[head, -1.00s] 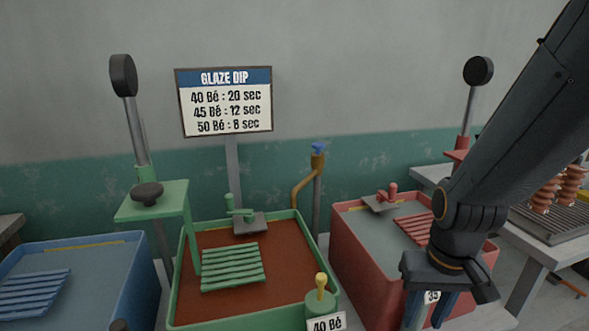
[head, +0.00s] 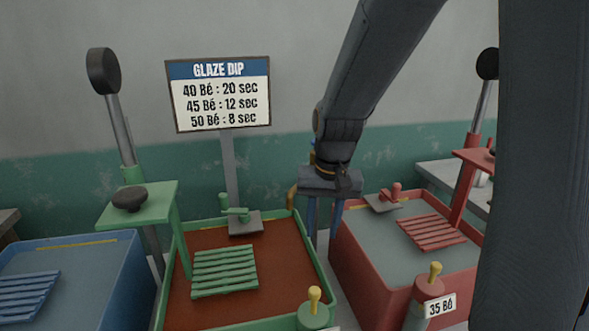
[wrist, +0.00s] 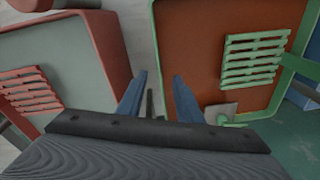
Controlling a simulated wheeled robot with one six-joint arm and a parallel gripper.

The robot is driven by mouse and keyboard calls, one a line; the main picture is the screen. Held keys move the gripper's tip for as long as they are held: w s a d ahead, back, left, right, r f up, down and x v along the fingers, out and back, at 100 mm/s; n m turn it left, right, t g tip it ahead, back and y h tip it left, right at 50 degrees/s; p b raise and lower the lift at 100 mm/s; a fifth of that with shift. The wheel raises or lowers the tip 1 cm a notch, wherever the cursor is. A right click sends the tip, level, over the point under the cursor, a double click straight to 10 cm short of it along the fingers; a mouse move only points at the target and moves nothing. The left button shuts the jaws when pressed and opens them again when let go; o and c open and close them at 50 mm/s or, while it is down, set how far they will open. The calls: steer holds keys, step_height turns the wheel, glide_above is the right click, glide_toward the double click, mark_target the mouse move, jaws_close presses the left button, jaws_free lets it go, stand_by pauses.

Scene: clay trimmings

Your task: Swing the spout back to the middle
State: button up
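The spout (head: 291,196) is a brass pipe on a post between the green tank (head: 322,290) and the red tank (head: 345,262). In the head view only a small brass part shows, at the left edge of my gripper and by the back right corner of the green tank. A bit of its blue top (head: 312,150) shows beside my wrist; the rest is hidden. My gripper (head: 322,236) points down in front of the post with its blue fingers apart. In the wrist view my gripper (wrist: 159,77) is open, and a thin dark upright shows between the fingers; I cannot tell any contact.
The green tank holds brown glaze and a green rack (head: 225,271). The red tank holds grey liquid and a red rack (head: 432,231). A blue tank (head: 128,290) stands at left. A glaze dip sign (head: 220,95) stands behind. Yellow-knobbed posts (head: 314,312) stand at the front.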

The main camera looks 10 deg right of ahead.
steer(key=w+d+r+m+y+p, duration=0.1)
steer(key=w+r+m+p, duration=0.3)
steer(key=w+r, duration=1)
steer(key=shift+m, duration=0.6)
steer(key=shift+w+a+f+p, duration=0.15)
steer(key=shift+w+f, duration=0.2)
steer(key=shift+f, duration=1.15)
steer(key=shift+w+a+f+p, duration=0.2)
steer(key=shift+w+f, duration=0.1)
steer(key=shift+f, duration=1.15)
steer(key=shift+w+a+f+p, duration=0.15)
steer(key=shift+w+f, duration=0.2)
steer(key=shift+f, duration=1.15)
jaws_close()
